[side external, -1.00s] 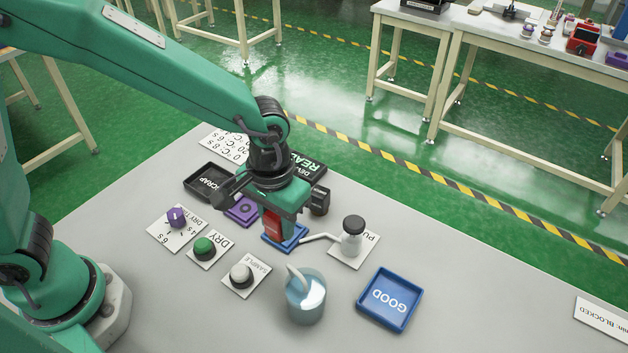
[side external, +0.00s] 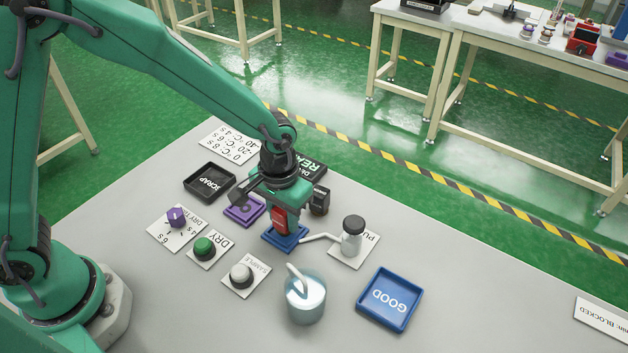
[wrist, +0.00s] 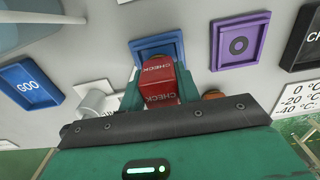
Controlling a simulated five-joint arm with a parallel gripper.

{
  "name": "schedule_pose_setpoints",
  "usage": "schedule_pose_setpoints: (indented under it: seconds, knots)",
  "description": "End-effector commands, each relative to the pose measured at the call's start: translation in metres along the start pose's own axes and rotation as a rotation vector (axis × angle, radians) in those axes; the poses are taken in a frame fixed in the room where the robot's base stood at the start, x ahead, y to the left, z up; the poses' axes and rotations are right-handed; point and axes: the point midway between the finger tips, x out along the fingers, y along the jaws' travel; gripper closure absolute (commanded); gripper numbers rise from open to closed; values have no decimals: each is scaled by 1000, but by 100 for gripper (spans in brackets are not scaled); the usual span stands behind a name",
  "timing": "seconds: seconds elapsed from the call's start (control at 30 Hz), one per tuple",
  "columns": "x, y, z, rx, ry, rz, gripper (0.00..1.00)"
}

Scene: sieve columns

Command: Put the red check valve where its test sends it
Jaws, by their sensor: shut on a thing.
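The red check valve (side external: 279,220) is held upright in my gripper (side external: 280,207), which is shut on it. In the wrist view the valve (wrist: 160,82) shows "CHECK" lettering between the fingers. It is over the blue square pad (side external: 285,241); I cannot tell whether its lower end touches. The pad also shows in the wrist view (wrist: 157,47). The blue GOOD tray (side external: 389,320) is empty at the front right. A dark display reading "REA..." (side external: 313,163) is partly hidden behind my gripper.
A purple pad (side external: 243,210) lies left of the valve. A beaker (side external: 305,302), white button (side external: 241,275), green DRY button (side external: 204,247) and purple dial (side external: 176,216) stand in front. A temperature card (side external: 229,144) lies behind.

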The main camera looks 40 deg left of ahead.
Motion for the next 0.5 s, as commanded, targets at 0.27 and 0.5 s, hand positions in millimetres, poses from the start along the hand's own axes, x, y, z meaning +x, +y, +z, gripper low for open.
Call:
schedule_pose_setpoints:
  seconds: [0.27,0.5]
  knots:
    - [10,0,0,0,1,0,96]
    - [12,0,0,0,0,0,96]
